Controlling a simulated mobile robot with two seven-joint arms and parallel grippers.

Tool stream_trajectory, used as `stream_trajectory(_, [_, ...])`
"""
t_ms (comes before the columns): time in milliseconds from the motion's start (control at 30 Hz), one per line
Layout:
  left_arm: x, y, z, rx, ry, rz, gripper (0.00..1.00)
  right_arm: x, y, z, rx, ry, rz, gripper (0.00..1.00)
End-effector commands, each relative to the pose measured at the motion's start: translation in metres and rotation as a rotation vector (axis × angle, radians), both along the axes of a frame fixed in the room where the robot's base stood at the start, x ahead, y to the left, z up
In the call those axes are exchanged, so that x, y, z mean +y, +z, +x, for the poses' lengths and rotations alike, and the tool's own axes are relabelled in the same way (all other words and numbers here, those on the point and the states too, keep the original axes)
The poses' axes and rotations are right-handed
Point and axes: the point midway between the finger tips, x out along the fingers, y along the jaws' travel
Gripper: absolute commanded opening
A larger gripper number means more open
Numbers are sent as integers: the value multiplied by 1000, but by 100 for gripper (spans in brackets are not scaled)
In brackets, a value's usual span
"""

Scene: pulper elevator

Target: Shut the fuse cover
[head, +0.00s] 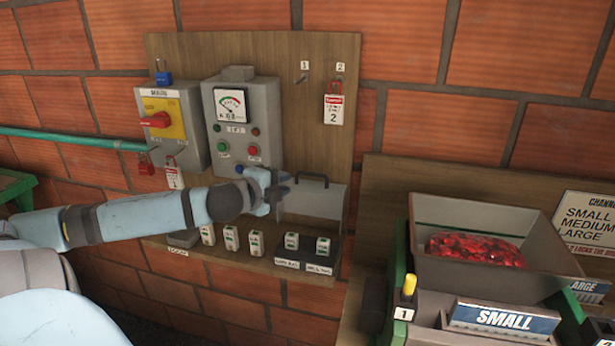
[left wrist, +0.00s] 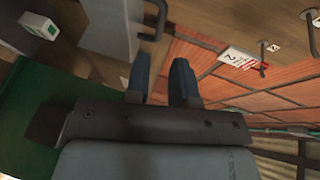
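The fuse cover (head: 310,203) is a grey panel on the wooden board, standing raised above the fuse row, with a dark bar handle (head: 312,178) along its upper edge. The fuses (head: 231,238) below it are exposed. My left gripper (head: 278,188) is at the cover's left side, left of the handle. In the left wrist view its two blue fingers (left wrist: 165,78) are apart with nothing seen between them. The handle (left wrist: 156,20) shows just beyond the fingertips, and the grey cover (left wrist: 110,25) lies to its left. I cannot tell whether the gripper touches the cover. My right gripper is out of view.
The meter box (head: 245,125) and the MAIN switch box (head: 171,122) stick out above and left of my left gripper. A red lock with tag 2 (head: 334,107) hangs upper right. A grey bin (head: 480,230) with red contents stands right. Bare board surrounds the hooks.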

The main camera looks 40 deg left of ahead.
Motion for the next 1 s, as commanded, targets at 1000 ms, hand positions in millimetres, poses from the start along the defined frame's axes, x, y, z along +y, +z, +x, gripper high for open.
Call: stream_trajectory(1000, [11, -19, 91, 0, 3, -1, 23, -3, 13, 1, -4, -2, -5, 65])
